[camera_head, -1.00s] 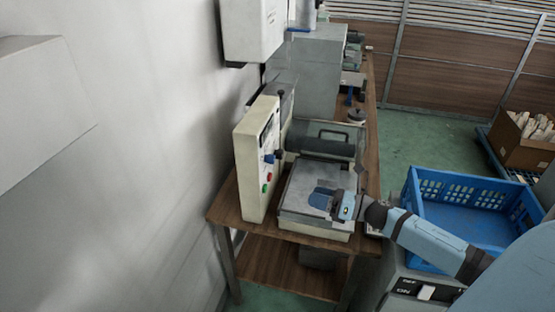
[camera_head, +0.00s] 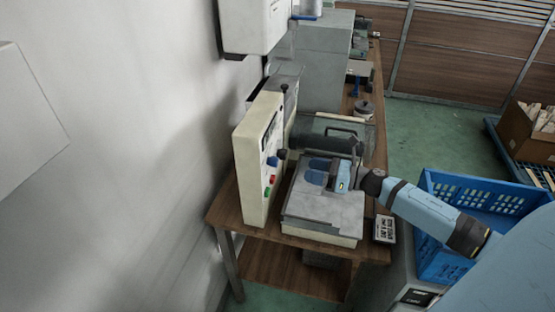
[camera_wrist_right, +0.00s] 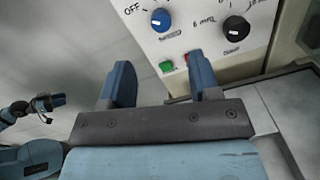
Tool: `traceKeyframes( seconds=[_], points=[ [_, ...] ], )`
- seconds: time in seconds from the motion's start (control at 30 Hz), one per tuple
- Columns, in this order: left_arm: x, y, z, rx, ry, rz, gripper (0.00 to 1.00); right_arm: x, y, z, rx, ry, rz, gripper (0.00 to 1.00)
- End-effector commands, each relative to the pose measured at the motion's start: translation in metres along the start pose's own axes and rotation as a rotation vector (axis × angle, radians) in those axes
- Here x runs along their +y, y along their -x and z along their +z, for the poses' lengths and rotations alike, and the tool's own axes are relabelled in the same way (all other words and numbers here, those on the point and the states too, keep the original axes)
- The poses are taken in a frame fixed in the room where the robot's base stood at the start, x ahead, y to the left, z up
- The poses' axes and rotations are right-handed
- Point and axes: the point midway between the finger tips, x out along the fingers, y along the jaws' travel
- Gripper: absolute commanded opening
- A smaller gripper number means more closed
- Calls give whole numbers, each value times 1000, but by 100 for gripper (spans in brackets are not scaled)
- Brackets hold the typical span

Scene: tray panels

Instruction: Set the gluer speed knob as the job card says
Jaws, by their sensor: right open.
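A cream control panel (camera_head: 254,165) stands upright on the machine by the wall. In the right wrist view it carries a blue knob (camera_wrist_right: 161,20) with "OFF" at its left and a black knob (camera_wrist_right: 237,28) with "6 mm" beside it.
A green button (camera_wrist_right: 166,66) and a red button (camera_wrist_right: 187,57) sit under the knobs. A blue crate (camera_head: 480,190) stands to the right. A white wall is close at the left.

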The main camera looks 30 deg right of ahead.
Motion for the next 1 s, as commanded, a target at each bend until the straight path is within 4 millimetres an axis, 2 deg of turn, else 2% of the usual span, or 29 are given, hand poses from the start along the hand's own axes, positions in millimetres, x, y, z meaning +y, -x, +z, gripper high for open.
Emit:
traceKeyframes(
  seconds=[0.3,0.5,0.7,0.97,1.0],
  points=[
    [0,11,-16,-2,-1,-1,43,0,-66,4,-3,-1,-1,57],
    [0,15,-22,-1,-1,-1,43,0,-95,2,-2,-1,-1,57],
    [0,16,-24,0,0,-1,43,0,-107,1,-1,-1,-1,57],
    [0,16,-23,1,0,-2,43,0,-107,0,0,-1,-1,57],
    [0,16,-23,1,1,-2,43,0,-107,0,0,-1,-1,48]
  ],
)
